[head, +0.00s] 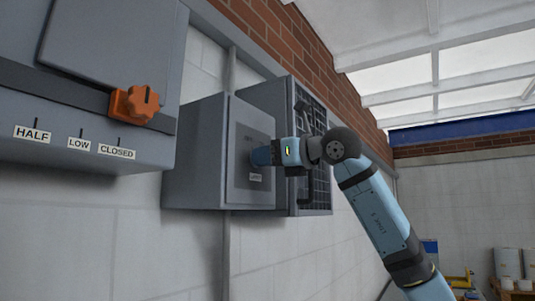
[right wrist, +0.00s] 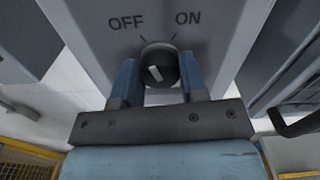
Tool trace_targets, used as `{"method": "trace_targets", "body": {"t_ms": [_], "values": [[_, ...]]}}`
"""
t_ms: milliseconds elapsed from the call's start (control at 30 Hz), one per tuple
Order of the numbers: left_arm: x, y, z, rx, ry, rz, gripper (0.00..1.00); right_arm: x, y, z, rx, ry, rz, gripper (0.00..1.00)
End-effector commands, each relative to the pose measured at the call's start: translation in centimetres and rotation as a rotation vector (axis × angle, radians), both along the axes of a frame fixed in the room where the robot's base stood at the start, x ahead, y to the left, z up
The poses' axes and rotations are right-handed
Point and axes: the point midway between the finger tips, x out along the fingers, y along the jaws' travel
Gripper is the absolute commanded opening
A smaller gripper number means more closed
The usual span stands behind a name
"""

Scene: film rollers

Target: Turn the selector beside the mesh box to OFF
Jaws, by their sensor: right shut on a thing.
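The selector (right wrist: 160,68) is a round black knob with a short white mark, on a grey panel lettered OFF and ON. In the right wrist view its white mark leans to the upper left, toward the OFF side. My right gripper (right wrist: 158,80) is shut on the knob, with one blue finger on each side. In the head view my right gripper (head: 262,156) is at the front panel of the grey selector box (head: 195,150) and hides the knob. The mesh box (head: 318,185) is just behind and to the right of it. My left gripper is not in view.
A larger grey box with an orange knob (head: 135,104) and HALF, LOW and CLOSED labels is close at the left. A dark handle (right wrist: 300,124) juts out at the right of the wrist view. Cylinders (head: 508,262) and yellow items stand far off at the lower right.

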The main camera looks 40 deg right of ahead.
Motion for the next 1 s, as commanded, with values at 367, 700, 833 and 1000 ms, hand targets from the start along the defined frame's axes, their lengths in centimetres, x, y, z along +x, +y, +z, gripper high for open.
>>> {"method": "trace_targets", "body": {"t_ms": [367, 700, 833, 1000], "values": [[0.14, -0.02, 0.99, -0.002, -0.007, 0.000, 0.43, -0.02, 0.00, 0.07, -0.157, -0.066, 0.000, 0.16], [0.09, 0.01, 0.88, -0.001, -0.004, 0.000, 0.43, -0.03, 0.01, 0.04, -0.186, -0.078, 0.000, 0.16], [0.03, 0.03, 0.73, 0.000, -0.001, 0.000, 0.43, -0.03, 0.01, 0.04, -0.186, -0.078, 0.000, 0.16], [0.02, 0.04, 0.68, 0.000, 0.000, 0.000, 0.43, -0.03, 0.01, 0.04, -0.186, -0.078, 0.000, 0.53]]}}
